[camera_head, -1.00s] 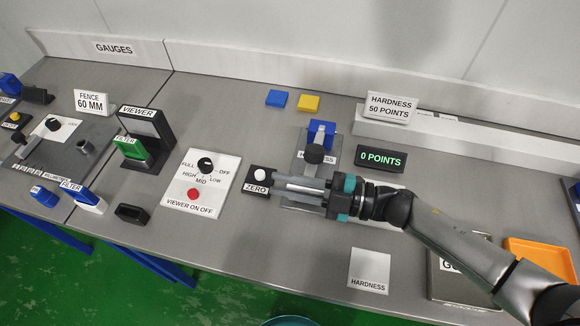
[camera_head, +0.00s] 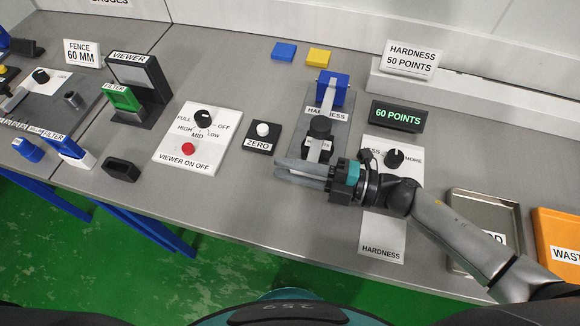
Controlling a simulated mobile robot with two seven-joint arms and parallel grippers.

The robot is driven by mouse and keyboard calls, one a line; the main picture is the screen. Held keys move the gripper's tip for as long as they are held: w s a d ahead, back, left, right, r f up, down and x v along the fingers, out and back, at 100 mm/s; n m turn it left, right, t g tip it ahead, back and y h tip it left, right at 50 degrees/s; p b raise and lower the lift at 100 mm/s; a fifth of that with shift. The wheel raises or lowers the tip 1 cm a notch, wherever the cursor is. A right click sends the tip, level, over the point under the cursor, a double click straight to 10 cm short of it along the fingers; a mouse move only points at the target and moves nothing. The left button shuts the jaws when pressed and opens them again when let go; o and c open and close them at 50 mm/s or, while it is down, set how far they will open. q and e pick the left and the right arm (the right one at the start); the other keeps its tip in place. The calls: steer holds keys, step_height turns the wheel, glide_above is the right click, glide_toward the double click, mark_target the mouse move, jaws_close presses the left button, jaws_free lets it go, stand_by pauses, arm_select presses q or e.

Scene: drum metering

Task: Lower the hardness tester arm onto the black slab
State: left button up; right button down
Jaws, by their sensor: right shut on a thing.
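The hardness tester (camera_head: 332,90) has a blue block at the back of a grey base. The display (camera_head: 397,115) reads 60 POINTS. My left gripper is not in view.
A HARDNESS 50 POINTS sign (camera_head: 411,58) stands behind. The ZERO button (camera_head: 263,132) is to the left. A metal tray (camera_head: 484,205) and an orange WASTE tray (camera_head: 560,235) stand at right.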

steer(key=shift+w+d+f, duration=0.1)
steer(key=shift+f, duration=0.25)
steer(key=c, duration=1.1)
jaws_free()
steer(key=shift+c, duration=0.2)
steer(key=o, duration=0.4)
steer(key=shift+w+r, duration=0.1)
steer(key=shift+w, duration=0.05)
steer(key=shift+c, duration=0.2)
